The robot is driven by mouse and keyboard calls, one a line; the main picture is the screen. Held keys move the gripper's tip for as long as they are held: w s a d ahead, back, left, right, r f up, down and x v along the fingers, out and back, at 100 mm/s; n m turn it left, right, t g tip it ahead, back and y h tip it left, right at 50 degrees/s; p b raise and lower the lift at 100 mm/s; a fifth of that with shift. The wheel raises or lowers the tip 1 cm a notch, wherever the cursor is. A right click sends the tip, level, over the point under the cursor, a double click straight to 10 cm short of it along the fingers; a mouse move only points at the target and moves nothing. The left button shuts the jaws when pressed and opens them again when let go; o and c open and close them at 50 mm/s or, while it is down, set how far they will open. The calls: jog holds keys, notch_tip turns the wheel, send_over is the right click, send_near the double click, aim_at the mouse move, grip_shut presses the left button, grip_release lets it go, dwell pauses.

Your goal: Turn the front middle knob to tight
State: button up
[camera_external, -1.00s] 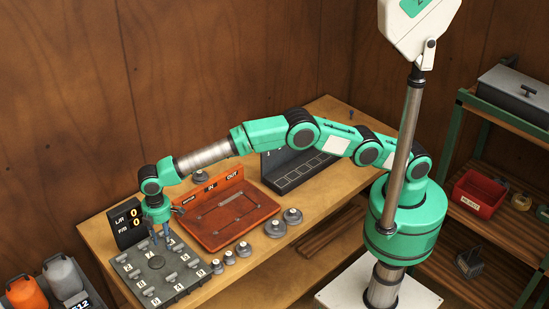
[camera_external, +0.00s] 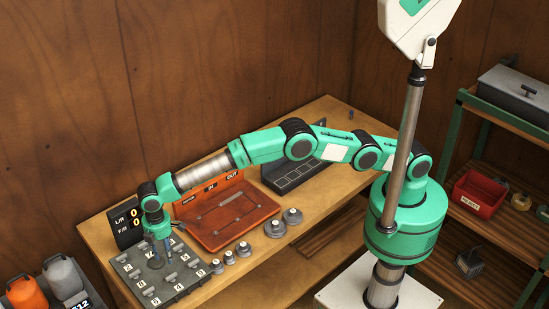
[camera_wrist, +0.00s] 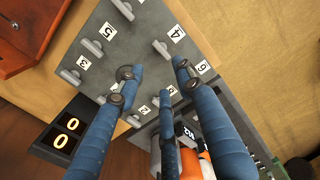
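A dark grey panel (camera_external: 130,285) with several small bar-shaped knobs and white number labels lies at the near left end of the bench. It fills the middle of the wrist view (camera_wrist: 140,35). One bar knob (camera_wrist: 92,48) sits beside the label 5, another (camera_wrist: 160,48) beside the label 4. I cannot tell which knob is the front middle one, nor read any tight mark. My gripper (camera_external: 159,255) hangs over the panel, fingers down. In the wrist view its blue fingers (camera_wrist: 157,82) are spread apart with nothing between them. They hide part of the panel.
A black display (camera_external: 126,227) showing two zeros stands behind the panel. An orange-red tray (camera_external: 205,240) lies to its right, with several grey round weights (camera_external: 275,229) in front. Orange and grey containers (camera_external: 27,294) stand at the lower left.

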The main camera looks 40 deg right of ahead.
aim_at(171, 277)
notch_tip(171, 277, down, 12)
dwell(0.6)
grip_shut()
